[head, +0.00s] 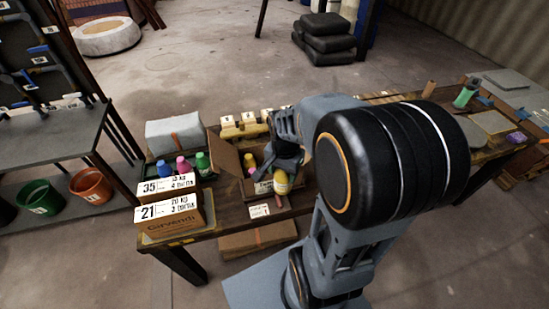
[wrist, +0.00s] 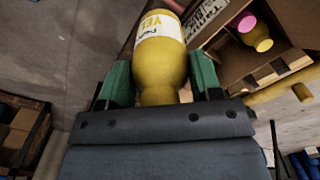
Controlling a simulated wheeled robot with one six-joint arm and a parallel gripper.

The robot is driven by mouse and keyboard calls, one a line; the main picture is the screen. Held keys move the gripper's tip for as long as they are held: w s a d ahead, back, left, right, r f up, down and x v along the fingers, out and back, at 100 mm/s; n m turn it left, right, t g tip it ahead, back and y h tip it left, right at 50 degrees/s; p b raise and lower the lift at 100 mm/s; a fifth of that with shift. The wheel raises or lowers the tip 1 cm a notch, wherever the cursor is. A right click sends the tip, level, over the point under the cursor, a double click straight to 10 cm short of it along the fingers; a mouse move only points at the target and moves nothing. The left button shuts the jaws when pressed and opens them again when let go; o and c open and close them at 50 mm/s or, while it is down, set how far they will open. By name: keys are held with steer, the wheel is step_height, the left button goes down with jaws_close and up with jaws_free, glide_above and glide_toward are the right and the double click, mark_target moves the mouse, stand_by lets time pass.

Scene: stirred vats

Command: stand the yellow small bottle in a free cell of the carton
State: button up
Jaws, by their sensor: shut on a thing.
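The yellow small bottle (wrist: 160,48), with a white label, is held between the green fingertips of my gripper (wrist: 162,85). In the head view the bottle (head: 281,184) hangs at the front right of the carton (head: 262,188), partly in front of it. My gripper (head: 284,160) is shut on it. The brown open carton (wrist: 232,62) has cardboard dividers and lies at upper right in the wrist view. Some cells are hidden by my arm or the carton wall.
Boxes marked 35 (head: 168,188) and 21 (head: 172,211) stand left of the carton. Bottles with blue (head: 165,168), pink (head: 183,166) and green (head: 202,162) tops stand behind them. A grey package (head: 174,135) lies at the back left. My arm hides much of the table.

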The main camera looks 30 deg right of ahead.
steer(key=w+d, duration=0.2)
steer(key=w, duration=1)
steer(key=shift+w+d, duration=0.3)
steer(key=shift+r, duration=0.1)
steer(key=shift+f, duration=0.25)
steer(key=shift+f+b, duration=0.45)
steer(key=shift+f, duration=0.25)
steer(key=shift+f, duration=0.25)
steer(key=shift+f+b, duration=1)
steer(key=shift+f, duration=0.15)
steer(key=shift+f, duration=0.2)
steer(key=shift+f+b, duration=0.7)
steer(key=shift+f, duration=0.05)
steer(key=shift+f, duration=0.25)
